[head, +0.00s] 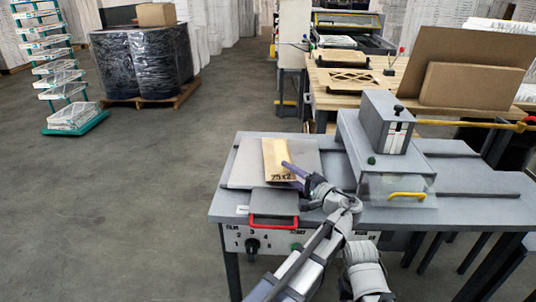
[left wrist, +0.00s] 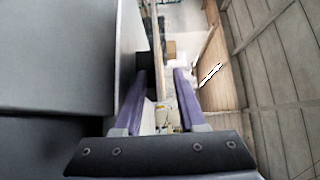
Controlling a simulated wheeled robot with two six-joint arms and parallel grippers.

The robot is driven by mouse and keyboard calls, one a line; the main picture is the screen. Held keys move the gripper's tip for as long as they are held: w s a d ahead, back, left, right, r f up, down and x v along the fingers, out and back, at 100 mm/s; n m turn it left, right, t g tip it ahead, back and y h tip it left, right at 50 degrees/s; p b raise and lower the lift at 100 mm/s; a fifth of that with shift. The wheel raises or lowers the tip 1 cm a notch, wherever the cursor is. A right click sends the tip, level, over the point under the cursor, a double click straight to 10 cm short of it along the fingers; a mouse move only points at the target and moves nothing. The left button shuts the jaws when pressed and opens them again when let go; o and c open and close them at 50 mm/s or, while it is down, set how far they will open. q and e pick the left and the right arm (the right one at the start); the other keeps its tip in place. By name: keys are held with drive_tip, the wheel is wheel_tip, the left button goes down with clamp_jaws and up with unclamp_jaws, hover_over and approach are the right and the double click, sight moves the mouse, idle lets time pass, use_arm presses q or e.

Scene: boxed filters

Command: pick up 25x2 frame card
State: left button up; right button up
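A tan, flat card or box marked 25x2 (head: 275,156) lies on the grey plate at the left part of the machine table in the head view. My left gripper (head: 291,174) reaches in from below right. Its two purple fingers are spread apart at the card's lower right edge, and one finger overlaps the card in the picture. In the left wrist view the fingers (left wrist: 158,100) stand apart with a gap between them. I cannot tell whether they touch the card, and I cannot clearly make it out there. My right gripper is not in view.
The grey machine table (head: 235,208) has a red handle (head: 274,222) on its front. A grey press head with a yellow handle (head: 407,196) stands right of the gripper. Behind is a wooden bench with brown boards (head: 470,85).

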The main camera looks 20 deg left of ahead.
use_arm(q)
drive_tip(key=shift+w+a, duration=0.15)
drive_tip(key=shift+a, duration=0.2)
drive_tip(key=shift+d, duration=0.2)
drive_tip(key=shift+c, duration=0.6)
clamp_jaws()
